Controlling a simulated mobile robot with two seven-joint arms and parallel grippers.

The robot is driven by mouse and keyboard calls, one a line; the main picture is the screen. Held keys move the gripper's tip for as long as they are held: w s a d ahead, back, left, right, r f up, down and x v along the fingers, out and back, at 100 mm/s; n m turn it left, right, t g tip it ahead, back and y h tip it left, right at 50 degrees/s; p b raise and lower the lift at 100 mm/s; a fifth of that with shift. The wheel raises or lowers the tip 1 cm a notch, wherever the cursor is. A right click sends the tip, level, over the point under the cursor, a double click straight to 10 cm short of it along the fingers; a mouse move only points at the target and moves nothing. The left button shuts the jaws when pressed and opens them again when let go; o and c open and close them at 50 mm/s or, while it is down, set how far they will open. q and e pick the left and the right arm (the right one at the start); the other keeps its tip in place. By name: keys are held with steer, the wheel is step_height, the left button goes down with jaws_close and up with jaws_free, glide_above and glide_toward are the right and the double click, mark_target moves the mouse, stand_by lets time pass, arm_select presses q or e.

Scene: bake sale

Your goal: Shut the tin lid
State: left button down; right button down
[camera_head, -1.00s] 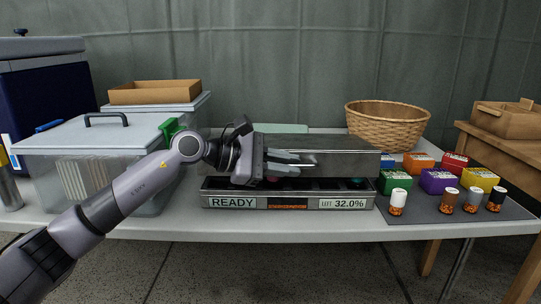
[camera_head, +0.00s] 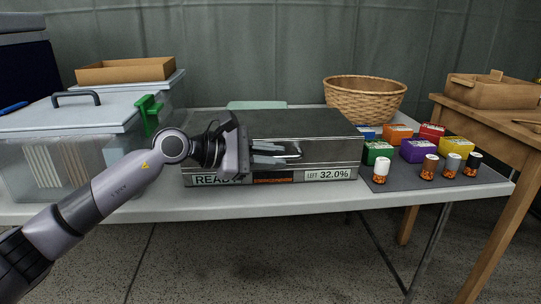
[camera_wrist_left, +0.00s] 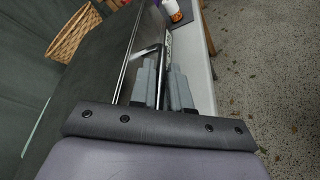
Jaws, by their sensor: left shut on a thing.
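The tin (camera_head: 340,177) is a long dark metal box at the front of the white table, with "READY" and "LEFT 32.0%" labels along its front. Its lid (camera_head: 300,122) lies level over it; the lid's front face comes down to the label strip, and no inside shows. A metal bar handle (camera_head: 297,147) is on the lid's front. My left gripper (camera_head: 280,154) is shut on this handle. In the left wrist view the fingers (camera_wrist_left: 166,88) are around the handle bar (camera_wrist_left: 149,49). My right gripper is in neither view.
Clear lidded bins (camera_head: 75,122) stand to the left, a green clip (camera_head: 149,113) on one. A wicker basket (camera_head: 365,100) is behind right. Coloured boxes (camera_head: 419,150) and several small jars (camera_head: 381,168) stand on a grey mat to the right. A wooden side table (camera_head: 500,117) is far right.

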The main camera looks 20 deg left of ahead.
arm_select(q)
steer(key=shift+s+d+f, duration=0.1)
steer(key=shift+f, duration=0.5)
steer(key=c, duration=1.2)
jaws_free()
steer(key=shift+o, duration=0.2)
steer(key=shift+r, duration=0.1)
steer(key=shift+r, duration=0.15)
steer(key=shift+s+a, duration=0.15)
steer(key=shift+a, duration=0.2)
steer(key=v, duration=0.6)
steer(key=shift+s+p, duration=0.2)
steer(key=shift+p, duration=0.2)
